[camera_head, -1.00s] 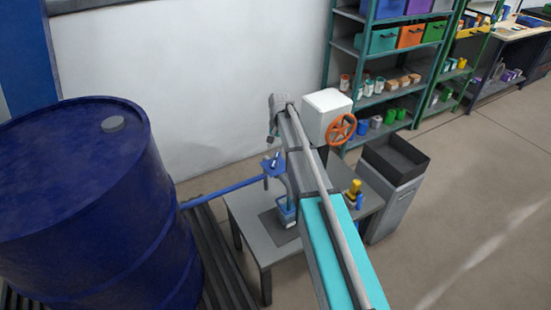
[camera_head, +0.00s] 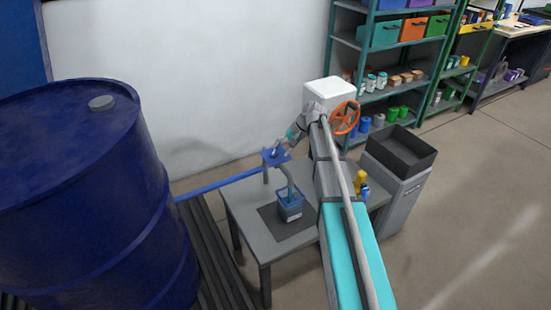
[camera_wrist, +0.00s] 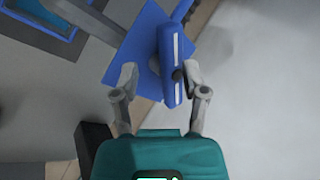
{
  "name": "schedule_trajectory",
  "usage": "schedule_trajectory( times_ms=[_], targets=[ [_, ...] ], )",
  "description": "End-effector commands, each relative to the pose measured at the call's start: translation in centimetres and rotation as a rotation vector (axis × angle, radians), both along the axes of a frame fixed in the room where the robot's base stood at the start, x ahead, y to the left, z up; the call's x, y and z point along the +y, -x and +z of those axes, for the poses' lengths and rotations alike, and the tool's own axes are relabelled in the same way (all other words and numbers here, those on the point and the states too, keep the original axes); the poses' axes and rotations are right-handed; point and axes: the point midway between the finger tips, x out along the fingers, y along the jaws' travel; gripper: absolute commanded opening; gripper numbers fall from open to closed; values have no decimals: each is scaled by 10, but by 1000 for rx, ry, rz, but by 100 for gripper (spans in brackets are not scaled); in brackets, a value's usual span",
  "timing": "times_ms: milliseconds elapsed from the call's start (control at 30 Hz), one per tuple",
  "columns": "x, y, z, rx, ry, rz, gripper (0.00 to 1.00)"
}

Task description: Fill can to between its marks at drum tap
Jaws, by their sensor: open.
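The blue drum (camera_head: 85,200) stands at the left, with a blue pipe (camera_head: 220,184) running from it to the tap. The tap has a square blue plate (camera_wrist: 130,45) and a blue lever (camera_wrist: 171,65) with a white stripe. A grey curved spout (camera_head: 285,177) leads down towards the blue can (camera_head: 290,206). The can stands on a dark mat on the table; its corner also shows in the wrist view (camera_wrist: 52,14). Its marks and level are too small to read. My gripper (camera_wrist: 160,76) is open, its fingers on either side of the lever.
The grey table (camera_head: 250,215) carries the can and a yellow and blue item (camera_head: 361,185) at its right. A white box with an orange handwheel (camera_head: 345,117) stands behind my arm. A grey bin (camera_head: 400,160) stands at the right, with shelves (camera_head: 385,60) behind.

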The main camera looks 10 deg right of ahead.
Motion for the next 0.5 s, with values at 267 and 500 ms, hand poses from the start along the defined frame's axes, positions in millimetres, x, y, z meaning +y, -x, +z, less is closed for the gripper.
schedule_trajectory(
  times_ms=[267,500],
  targets=[
    [-14,7,-20,-83,-201,-17,57],
    [-30,12,-28,-172,-371,-35,57]
  ],
)
